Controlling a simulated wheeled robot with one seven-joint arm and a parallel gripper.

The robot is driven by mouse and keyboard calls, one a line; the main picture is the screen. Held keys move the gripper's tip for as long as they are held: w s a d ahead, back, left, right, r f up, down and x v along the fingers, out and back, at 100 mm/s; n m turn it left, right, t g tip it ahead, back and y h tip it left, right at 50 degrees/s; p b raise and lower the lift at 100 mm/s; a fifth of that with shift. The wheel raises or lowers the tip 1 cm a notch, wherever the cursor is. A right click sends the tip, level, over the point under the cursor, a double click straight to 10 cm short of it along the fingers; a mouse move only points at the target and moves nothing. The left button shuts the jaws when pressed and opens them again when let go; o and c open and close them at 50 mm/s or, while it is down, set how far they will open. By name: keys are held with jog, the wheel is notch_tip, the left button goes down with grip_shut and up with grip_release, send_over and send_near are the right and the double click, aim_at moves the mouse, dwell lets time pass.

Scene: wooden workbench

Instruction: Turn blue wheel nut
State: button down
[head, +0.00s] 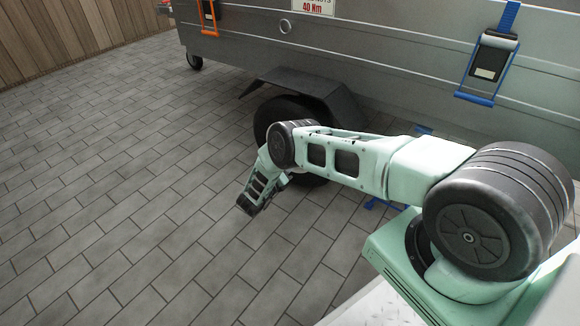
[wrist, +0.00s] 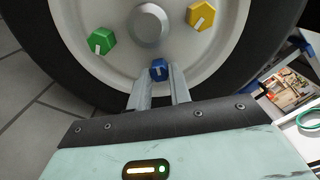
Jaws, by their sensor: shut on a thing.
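The blue wheel nut (wrist: 159,69) sits low on the pale wheel rim (wrist: 110,55) in the wrist view, with a white mark on its face. My gripper (wrist: 159,76) has its two fingers on either side of the blue nut and is shut on it. A green nut (wrist: 101,41) is up and to the left on the rim, and a yellow nut (wrist: 200,14) is up and to the right; each has a white mark. In the head view my arm covers much of the wheel (head: 284,108), and the nuts and fingertips are hidden there.
The grey trailer (head: 370,55) stands behind the wheel, with a dark mudguard (head: 305,88) above it. Blue (head: 486,68) and orange (head: 208,16) straps hang on its side. A green ring (wrist: 309,117) lies at the right in the wrist view. The paved ground (head: 120,180) to the left is clear.

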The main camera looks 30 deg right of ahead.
jog(key=shift+a+f, duration=0.1)
jog(key=c, duration=1.3)
grip_release()
jog(key=p+v, duration=0.1)
jog(key=v, duration=1.6)
jog(key=shift+s+a, duration=0.15)
jog(key=shift+s, duration=0.05)
